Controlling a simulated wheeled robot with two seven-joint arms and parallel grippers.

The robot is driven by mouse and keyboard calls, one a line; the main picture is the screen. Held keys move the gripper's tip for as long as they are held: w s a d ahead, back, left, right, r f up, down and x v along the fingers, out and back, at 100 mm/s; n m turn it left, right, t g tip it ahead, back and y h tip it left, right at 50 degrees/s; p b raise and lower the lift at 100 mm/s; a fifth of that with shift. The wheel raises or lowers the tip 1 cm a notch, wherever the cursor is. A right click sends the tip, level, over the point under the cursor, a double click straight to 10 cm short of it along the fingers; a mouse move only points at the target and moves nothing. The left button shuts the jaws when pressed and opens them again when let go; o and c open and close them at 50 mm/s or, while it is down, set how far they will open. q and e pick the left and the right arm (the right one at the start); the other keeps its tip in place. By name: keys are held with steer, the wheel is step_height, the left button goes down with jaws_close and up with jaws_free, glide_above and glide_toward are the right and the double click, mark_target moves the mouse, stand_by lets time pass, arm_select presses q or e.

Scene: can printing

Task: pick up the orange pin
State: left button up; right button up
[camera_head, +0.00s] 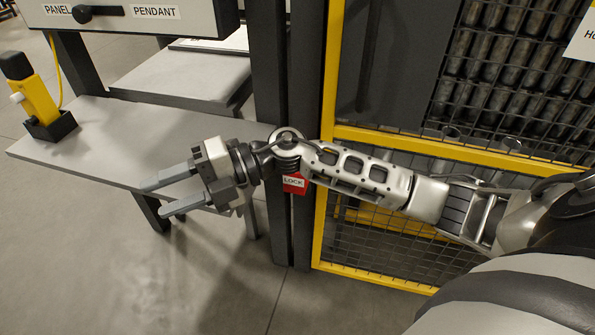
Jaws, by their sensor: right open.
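I cannot make out an orange pin in the head view. My right gripper (160,197) reaches in from the right, with its two grey fingers apart and pointing left. Nothing is between the fingers. The gripper is in front of the near edge of the grey shelf (110,150). A red tag marked LOCK (293,184) hangs at the dark post, just below my right wrist and partly covered by the arm. My left gripper is not in view.
A yellow pendant (38,98) stands in a black holder (50,130) on the shelf's left end. A panel (130,15) marked PANEL and PENDANT is above. A dark post (290,240) and yellow-framed mesh fence (385,240) stand at centre and right. Floor at lower left is clear.

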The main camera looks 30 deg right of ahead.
steer(key=w+d+f+n+g+h+b, duration=0.15)
steer(key=w+d+f+n+h, duration=0.25)
steer(key=d+h, duration=0.45)
steer(key=w+d+r+m+t+h+b, duration=0.1)
steer(key=d+r+h, duration=0.15)
steer(key=d, duration=0.45)
steer(key=w+d+r+m+h+b, duration=0.1)
steer(key=w+d+h, duration=0.15)
steer(key=d, duration=0.45)
steer(key=d+r+m+t+h+b, duration=0.1)
steer(key=d+h, duration=0.2)
steer(key=d, duration=0.5)
steer(key=shift+x, duration=7.65)
steer(key=shift+w+d, duration=0.1)
steer(key=shift+w, duration=0.1)
steer(key=shift+r, duration=0.1)
jaws_close()
